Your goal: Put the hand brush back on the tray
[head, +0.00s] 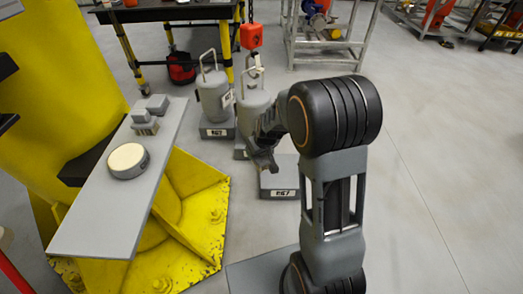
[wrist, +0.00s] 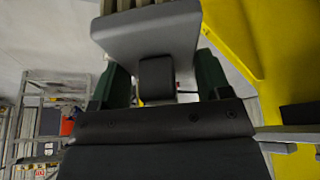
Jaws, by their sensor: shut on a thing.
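The hand brush (wrist: 150,38) fills the top of the wrist view, a grey block with pale bristles at its upper edge. My gripper (wrist: 160,78) is shut on its dark grip, between green fingers. In the head view my gripper (head: 264,160) hangs in front of the weights, right of the tray; the brush cannot be made out there. The tray (head: 100,218) is a long grey plate beside the yellow column. A round cream-topped thing (head: 128,160) and a grey block with a ribbed side (head: 150,113) stand on it. Its near end is bare.
Grey weights with handles (head: 212,98) stand on the floor behind my gripper. The yellow column (head: 55,90) with its ribbed foot is at left. A dark table (head: 165,12) and a metal rack (head: 322,45) stand behind. The floor at right is clear.

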